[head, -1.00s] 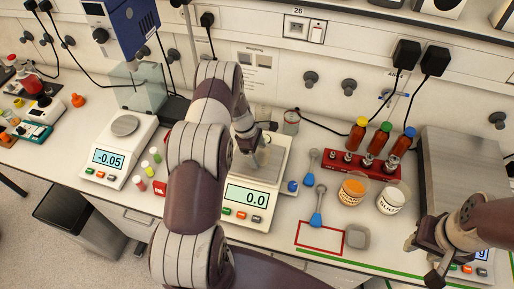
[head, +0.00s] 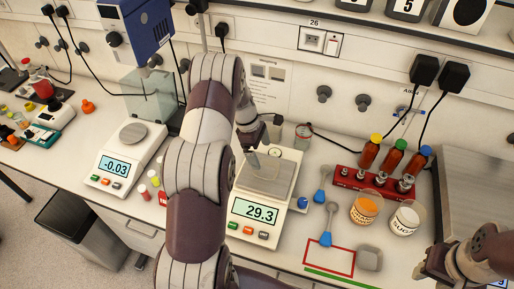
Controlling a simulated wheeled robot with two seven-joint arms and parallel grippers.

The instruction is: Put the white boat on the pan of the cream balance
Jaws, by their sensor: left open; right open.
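The cream balance (head: 285,214) stands in the middle of the bench and its display reads 29.3. My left gripper (head: 262,146) is open just above the back of its metal pan (head: 283,183). My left arm covers the left side of this balance. A pale shape (head: 262,164) shows at the pan below the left fingers; it may be the white boat, but its outline is too faint to be sure. My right gripper (head: 432,266) is open and empty at the lower right.
A white balance (head: 130,155) reading -0.03 stands to the left. Blue scoops (head: 326,238) lie right of the cream balance. An orange-filled jar (head: 365,207), a sugar jar (head: 404,218) and a red rack (head: 367,183) with bottles behind stand further right.

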